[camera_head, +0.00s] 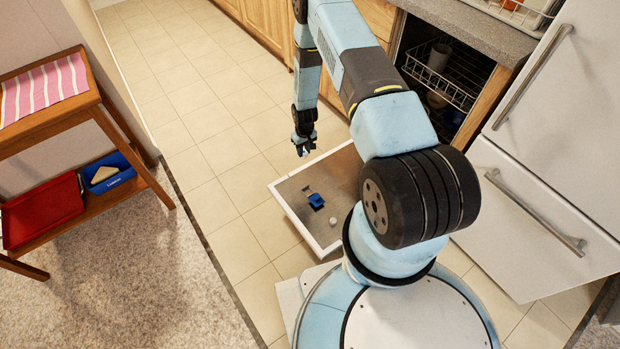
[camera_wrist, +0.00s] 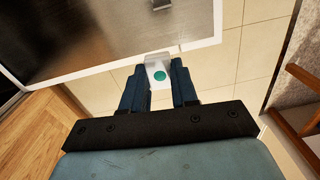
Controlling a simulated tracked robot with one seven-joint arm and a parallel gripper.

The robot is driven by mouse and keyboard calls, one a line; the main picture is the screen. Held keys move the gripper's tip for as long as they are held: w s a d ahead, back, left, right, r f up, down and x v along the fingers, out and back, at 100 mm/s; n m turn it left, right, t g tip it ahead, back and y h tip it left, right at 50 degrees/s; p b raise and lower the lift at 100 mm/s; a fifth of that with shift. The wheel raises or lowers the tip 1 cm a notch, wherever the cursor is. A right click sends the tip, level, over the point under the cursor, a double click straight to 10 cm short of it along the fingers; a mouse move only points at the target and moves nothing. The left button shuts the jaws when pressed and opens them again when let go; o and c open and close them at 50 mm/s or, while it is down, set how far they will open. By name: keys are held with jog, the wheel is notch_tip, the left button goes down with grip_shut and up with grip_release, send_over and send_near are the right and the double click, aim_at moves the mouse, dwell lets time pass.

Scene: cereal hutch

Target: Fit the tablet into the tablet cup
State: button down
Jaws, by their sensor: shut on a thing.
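My gripper (camera_head: 304,148) is shut on the tablet, a pale block with a teal round spot (camera_wrist: 159,76), seen between the dark fingers in the wrist view. In the head view the tablet is too small to make out clearly. My gripper is raised above the far left edge of the lowered dishwasher door (camera_head: 290,204). A blue tablet cup (camera_head: 316,202) sits on the door's steel inner face, apart from the tablet. A small grey flap (camera_head: 308,190) stands beside the cup.
A round pale cap (camera_head: 333,222) lies near the cup. The dishwasher's rack (camera_head: 445,85) is behind my arm, and a white fridge (camera_head: 540,190) stands at right. A wooden cart (camera_head: 100,110) stands at left. Tiled floor (camera_head: 200,120) is clear.

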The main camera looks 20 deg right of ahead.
send_near(308, 193)
jog(key=shift+n, duration=0.4)
jog(key=shift+w+f, duration=0.15)
jog(key=shift+f, duration=2.6)
dwell(0.4)
jog(key=shift+f, duration=0.35)
dwell(0.9)
jog(key=c, duration=0.8)
grip_release()
jog(key=shift+r, duration=0.1)
